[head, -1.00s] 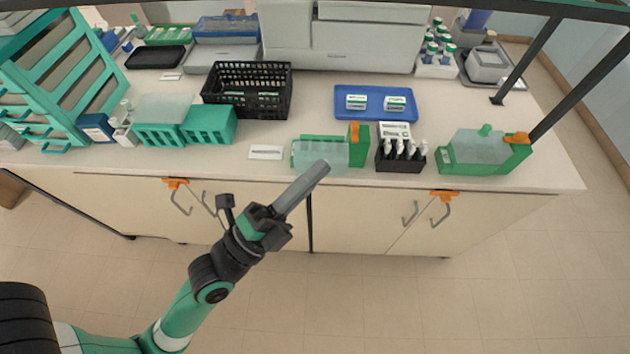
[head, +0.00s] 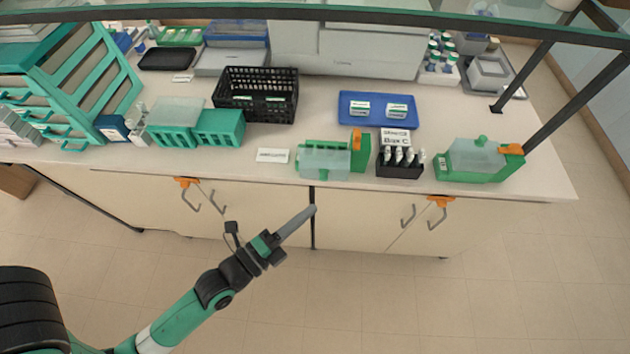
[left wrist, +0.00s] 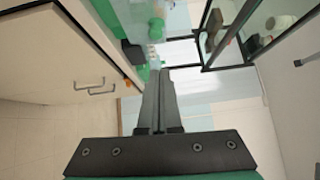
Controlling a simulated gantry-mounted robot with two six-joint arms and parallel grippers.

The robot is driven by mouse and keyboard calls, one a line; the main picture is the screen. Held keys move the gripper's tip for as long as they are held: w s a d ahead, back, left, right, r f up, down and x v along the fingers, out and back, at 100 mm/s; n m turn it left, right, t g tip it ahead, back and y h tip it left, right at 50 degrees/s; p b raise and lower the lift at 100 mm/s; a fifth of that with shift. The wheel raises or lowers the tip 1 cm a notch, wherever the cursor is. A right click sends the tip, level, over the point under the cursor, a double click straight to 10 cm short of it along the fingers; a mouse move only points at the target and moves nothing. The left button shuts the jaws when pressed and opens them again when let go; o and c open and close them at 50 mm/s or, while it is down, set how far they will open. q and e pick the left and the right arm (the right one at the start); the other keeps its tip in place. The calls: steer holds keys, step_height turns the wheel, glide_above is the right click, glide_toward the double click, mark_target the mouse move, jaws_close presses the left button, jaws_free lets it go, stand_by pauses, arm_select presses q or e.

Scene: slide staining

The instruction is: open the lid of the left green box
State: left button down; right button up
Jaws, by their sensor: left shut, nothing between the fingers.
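The left green box (head: 361,155) stands near the front edge of the bench, with an orange piece on its right end. Its translucent lid (head: 322,163) is tipped toward the front, with its green knob (head: 325,175) facing forward. A strip of the green interior shows behind the lid. My left gripper (head: 312,210) is shut and empty, in front of and below the bench edge, apart from the box. Its closed fingers (left wrist: 158,100) also show in the left wrist view. My right gripper is not seen.
A similar green box (head: 480,162) at the right has its lid on. A black vial rack (head: 400,168) stands between the boxes. A blue tray (head: 375,108) and a black basket (head: 255,95) lie behind. The floor area before the cabinets is free.

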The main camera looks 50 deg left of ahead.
mark_target(333, 169)
arm_select(q)
steer(key=w+a+b, duration=0.3)
steer(key=w, duration=0.2)
steer(key=shift+b, duration=0.4)
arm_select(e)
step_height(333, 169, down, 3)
arm_select(q)
steer(key=shift+a+r, duration=0.1)
steer(key=shift+r, duration=0.05)
steer(key=r+n+g+p, duration=0.1)
steer(key=p, duration=0.1)
steer(key=w+a+r+p, duration=0.1)
steer(key=p, duration=0.2)
steer(key=shift+r+n+g+p, duration=0.1)
steer(key=shift+n+g+p, duration=0.2)
steer(key=shift+n+g, duration=0.1)
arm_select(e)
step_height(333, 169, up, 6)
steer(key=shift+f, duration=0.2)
